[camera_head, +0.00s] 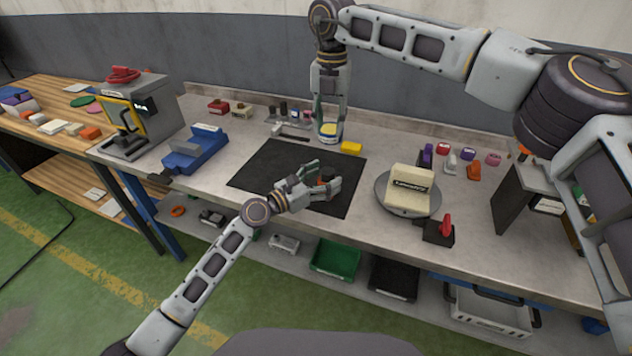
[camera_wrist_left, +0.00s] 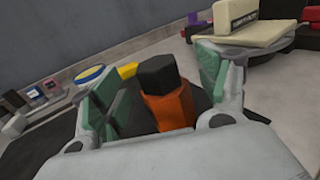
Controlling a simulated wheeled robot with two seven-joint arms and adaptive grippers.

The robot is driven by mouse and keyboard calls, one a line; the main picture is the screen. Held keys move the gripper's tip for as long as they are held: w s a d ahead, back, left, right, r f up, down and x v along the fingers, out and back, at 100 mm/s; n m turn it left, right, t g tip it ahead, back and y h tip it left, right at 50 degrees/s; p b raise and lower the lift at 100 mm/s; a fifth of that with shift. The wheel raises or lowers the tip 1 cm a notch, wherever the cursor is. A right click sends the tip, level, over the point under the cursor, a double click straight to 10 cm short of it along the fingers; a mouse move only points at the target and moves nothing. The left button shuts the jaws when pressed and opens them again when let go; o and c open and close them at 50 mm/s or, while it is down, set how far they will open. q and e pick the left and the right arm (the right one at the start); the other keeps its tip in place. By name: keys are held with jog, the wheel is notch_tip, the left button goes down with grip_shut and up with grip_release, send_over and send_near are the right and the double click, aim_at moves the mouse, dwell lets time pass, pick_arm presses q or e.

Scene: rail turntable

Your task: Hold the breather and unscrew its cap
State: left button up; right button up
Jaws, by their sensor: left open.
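The breather (camera_wrist_left: 172,108) stands upright in the left wrist view, with an orange hexagonal body and a black cap (camera_wrist_left: 156,70). In the head view only a small part of the breather (camera_head: 326,179) shows between my left fingers. My left gripper (camera_head: 320,178) is open over the dark mat (camera_head: 262,168), with one finger on each side of the breather. In the left wrist view my left gripper (camera_wrist_left: 165,85) shows gaps beside the breather.
A round grey stand (camera_head: 383,197) with a beige labelled block (camera_head: 408,188) is right of the mat. A blue vise (camera_head: 196,150) is left. The mat's left part is clear.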

pick_arm(q)
jog(key=shift+w+d, duration=0.5)
jog(key=shift+d, duration=0.05)
jog(key=c, duration=1.2)
jog(key=o, duration=1.2)
jog(key=shift+s+a, duration=0.1)
jog(key=shift+a, duration=0.05)
jog(key=shift+v, duration=5.9)
